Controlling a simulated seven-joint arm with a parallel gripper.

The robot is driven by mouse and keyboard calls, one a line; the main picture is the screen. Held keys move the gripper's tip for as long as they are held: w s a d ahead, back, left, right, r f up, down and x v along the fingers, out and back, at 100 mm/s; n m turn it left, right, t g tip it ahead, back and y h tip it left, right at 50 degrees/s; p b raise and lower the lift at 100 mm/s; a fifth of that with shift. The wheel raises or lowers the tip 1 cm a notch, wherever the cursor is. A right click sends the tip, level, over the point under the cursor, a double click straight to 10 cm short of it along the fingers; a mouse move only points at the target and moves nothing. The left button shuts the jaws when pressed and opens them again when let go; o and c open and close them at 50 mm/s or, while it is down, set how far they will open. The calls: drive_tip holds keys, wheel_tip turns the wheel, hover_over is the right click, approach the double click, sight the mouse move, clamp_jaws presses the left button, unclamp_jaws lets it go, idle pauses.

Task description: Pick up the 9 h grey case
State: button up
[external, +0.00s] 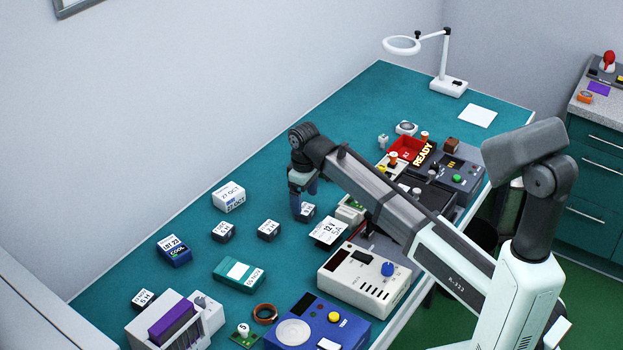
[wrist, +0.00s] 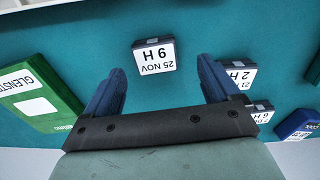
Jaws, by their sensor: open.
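The grey case (wrist: 155,57) is a small dark block with a white label on top. In the wrist view its label is upside down, with "25 NOV" and a large hour mark that fits 9 H. It lies on the teal bench top, just beyond the space between my fingertips. In the external view the case (external: 308,211) is partly hidden by my gripper (external: 302,197), which points down over it. My gripper (wrist: 162,72) is open with blue fingers spread wider than the case, and nothing is between them.
Similar dark cases (external: 222,232) (external: 268,230) lie to the left. A green box (external: 239,274) and a blue case (external: 174,250) lie farther left. A white-labelled 12 V block (external: 329,231) and a cream instrument (external: 363,280) stand close on the right. Bench behind the case is clear.

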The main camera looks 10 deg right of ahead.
sight(305, 209)
drive_tip(key=f, duration=0.4)
drive_tip(key=shift+w+d+f, duration=0.15)
drive_tip(key=shift+w+f, duration=0.05)
drive_tip(key=shift+f, duration=0.2)
drive_tip(key=c, duration=1.2)
drive_tip(key=shift+r, duration=0.1)
